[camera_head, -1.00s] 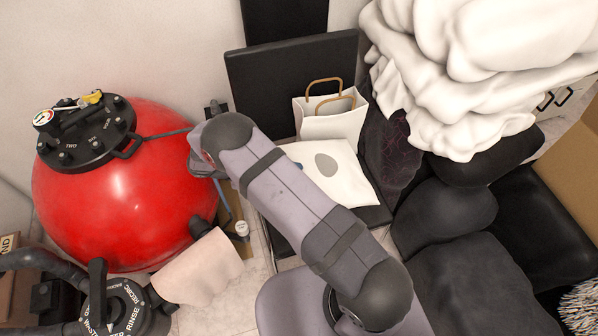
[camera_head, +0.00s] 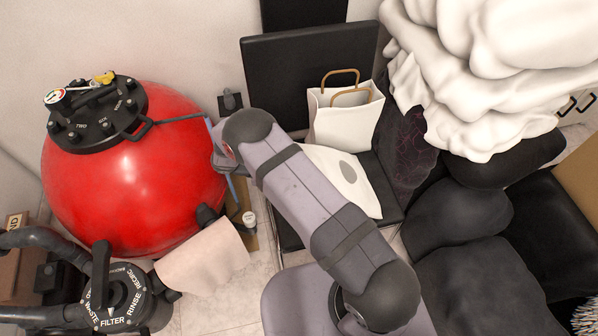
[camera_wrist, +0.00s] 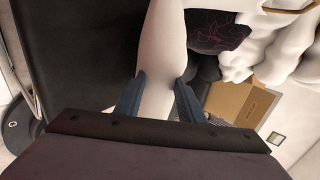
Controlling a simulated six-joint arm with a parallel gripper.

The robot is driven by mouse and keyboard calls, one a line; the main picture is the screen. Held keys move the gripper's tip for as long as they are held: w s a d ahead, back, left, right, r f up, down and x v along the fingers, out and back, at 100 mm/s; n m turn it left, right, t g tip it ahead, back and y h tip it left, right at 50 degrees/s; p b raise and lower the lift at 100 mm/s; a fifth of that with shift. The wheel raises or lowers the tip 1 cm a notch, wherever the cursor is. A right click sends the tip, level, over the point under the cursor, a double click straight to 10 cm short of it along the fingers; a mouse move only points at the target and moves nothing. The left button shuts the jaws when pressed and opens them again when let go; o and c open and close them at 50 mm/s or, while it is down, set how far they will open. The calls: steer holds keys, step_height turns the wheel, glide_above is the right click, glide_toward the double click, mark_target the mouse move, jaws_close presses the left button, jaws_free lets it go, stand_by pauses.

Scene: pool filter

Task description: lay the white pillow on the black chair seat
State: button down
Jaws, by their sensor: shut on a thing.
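The white pillow (camera_head: 345,180), with a grey oval mark, is at the black chair seat (camera_head: 391,192), in front of a white paper bag. Its left part is hidden behind my arm. In the wrist view, my gripper (camera_wrist: 160,80) is shut on the pillow (camera_wrist: 163,45), which runs up between the two blue fingers.
The black chair backrest (camera_head: 310,75) stands behind the white bag (camera_head: 345,120). A dark patterned cushion (camera_head: 410,150) and heaped white fabric (camera_head: 480,80) crowd the right. A red tank (camera_head: 135,185), valve (camera_head: 115,300) and pink cloth (camera_head: 203,262) lie left.

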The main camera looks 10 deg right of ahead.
steer(key=shift+d+f+b, duration=0.2)
steer(key=shift+f+b, duration=0.5)
steer(key=shift+f, duration=0.45)
steer(key=shift+d+f+b, duration=0.15)
steer(key=shift+f+b, duration=0.55)
steer(key=shift+f, duration=0.45)
steer(key=shift+s, duration=0.1)
jaws_free()
steer(key=shift+r, duration=0.1)
steer(key=shift+a, duration=0.2)
steer(key=shift+a+b, duration=0.4)
steer(key=shift+a, duration=0.25)
steer(key=shift+a, duration=0.15)
steer(key=shift+a+b, duration=0.4)
steer(key=shift+a, duration=0.25)
